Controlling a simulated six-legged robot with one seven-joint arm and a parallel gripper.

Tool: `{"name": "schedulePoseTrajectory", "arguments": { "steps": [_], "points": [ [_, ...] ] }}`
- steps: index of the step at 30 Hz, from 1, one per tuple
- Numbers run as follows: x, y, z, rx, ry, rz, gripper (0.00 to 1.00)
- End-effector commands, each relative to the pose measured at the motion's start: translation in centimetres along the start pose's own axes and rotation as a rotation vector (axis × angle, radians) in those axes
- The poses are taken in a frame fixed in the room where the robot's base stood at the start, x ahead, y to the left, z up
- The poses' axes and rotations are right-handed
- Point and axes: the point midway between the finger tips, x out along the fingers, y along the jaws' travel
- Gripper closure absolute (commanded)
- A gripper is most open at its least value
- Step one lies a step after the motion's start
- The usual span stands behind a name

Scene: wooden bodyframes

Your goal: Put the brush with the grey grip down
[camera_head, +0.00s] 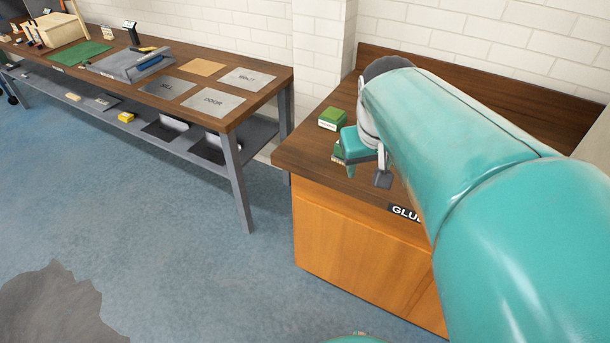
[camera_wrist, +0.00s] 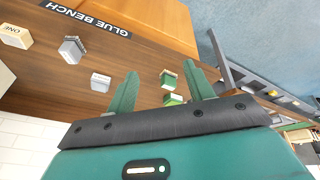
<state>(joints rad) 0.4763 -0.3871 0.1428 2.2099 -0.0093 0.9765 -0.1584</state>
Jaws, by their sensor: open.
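My gripper (camera_wrist: 165,80) is open above the bench, with its two green fingers apart and nothing visibly held between them. In the head view my gripper (camera_head: 348,168) is over the bench's left front part. Two small grey-and-pale items stand on the bench in the wrist view: a grey-topped one (camera_wrist: 72,48) and a paler one (camera_wrist: 100,82) beside the left finger. One may be the brush with the grey grip; I cannot tell which. A green-topped item with a pale lower part (camera_wrist: 168,78) shows in the gap between the fingers, apart from them.
A green box (camera_head: 332,119) stands on the glue bench (camera_head: 312,155) and a block marked ONE (camera_wrist: 15,36) sits farther along. A long worktable (camera_head: 255,85) with several plates and tools is at left. Open blue floor (camera_head: 170,200) lies before it.

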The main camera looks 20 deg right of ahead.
Motion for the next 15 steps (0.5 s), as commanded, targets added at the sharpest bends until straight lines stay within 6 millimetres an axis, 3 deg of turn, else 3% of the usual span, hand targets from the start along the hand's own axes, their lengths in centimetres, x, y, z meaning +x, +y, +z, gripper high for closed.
{"name": "schedulePoseTrajectory", "arguments": {
  "steps": [1,6,10,15],
  "points": [
    [-0.7,-2.0,1.1,-0.027,0.031,-0.015,0.48],
    [-2.0,-6.8,5.2,-0.086,0.116,-0.087,0.48],
    [-2.3,-9.2,7.7,-0.117,0.157,-0.145,0.48],
    [-2.3,-10.3,9.1,-0.13,0.177,-0.181,0.48]
  ]
}}
